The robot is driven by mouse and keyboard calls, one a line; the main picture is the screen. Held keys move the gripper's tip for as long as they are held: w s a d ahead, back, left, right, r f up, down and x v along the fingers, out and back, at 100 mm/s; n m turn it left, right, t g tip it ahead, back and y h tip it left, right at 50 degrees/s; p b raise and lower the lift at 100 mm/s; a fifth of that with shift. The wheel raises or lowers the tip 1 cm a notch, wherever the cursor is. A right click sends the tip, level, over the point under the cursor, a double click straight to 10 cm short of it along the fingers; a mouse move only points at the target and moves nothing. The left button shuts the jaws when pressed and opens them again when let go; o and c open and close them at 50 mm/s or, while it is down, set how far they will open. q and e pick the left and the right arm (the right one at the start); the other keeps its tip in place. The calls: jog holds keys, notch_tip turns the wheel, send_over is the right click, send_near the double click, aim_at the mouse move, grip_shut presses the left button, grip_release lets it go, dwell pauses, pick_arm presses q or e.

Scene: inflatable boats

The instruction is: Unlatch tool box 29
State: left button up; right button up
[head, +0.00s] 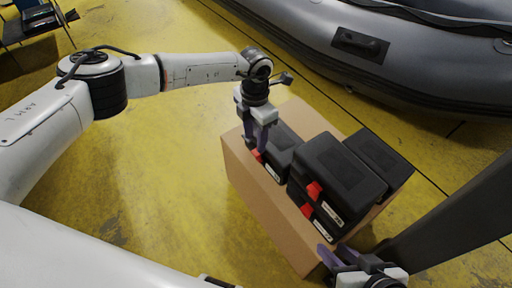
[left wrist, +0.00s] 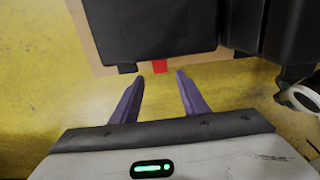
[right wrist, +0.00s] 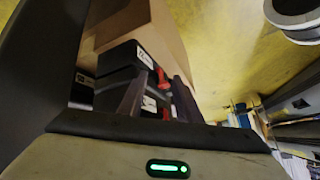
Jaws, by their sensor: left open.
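Several black tool boxes with red latches sit on a cardboard box; I cannot read their numbers. The left tool box (head: 284,155) has a red latch (head: 257,155) and a white label. My left gripper (head: 262,148) is open just in front of it. In the left wrist view the red latch (left wrist: 160,67) lies just beyond and between the fingertips (left wrist: 157,76), apparently untouched. A stack of two tool boxes (head: 340,172) has red latches (head: 314,190) facing front. My right gripper (head: 335,254) is open and empty near the stack's front; latches (right wrist: 164,80) show between its fingers (right wrist: 156,76).
The cardboard box (head: 262,205) stands on a yellow floor (head: 160,200). Another black tool box (head: 383,155) sits behind the stack. A grey inflatable boat (head: 400,60) lies at the back right. Floor to the left of the cardboard box is clear.

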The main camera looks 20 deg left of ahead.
aim_at(255, 153)
pick_arm(q)
notch_tip(255, 153, down, 4)
jog(key=shift+f+b, duration=0.1)
jog(key=shift+b, duration=0.45)
jog(key=shift+d+f, duration=0.1)
jog(key=shift+f, duration=0.2)
pick_arm(e)
jog(key=shift+w+a+r+y, duration=0.25)
jog(key=shift+a+r+y, duration=0.05)
jog(key=shift+a+r, duration=0.3)
pick_arm(q)
jog(key=shift+c, duration=0.2)
grip_shut()
jog(key=shift+r, duration=0.1)
pick_arm(e)
jog(key=shift+d+r+t, duration=0.1)
jog(key=shift+t, duration=0.2)
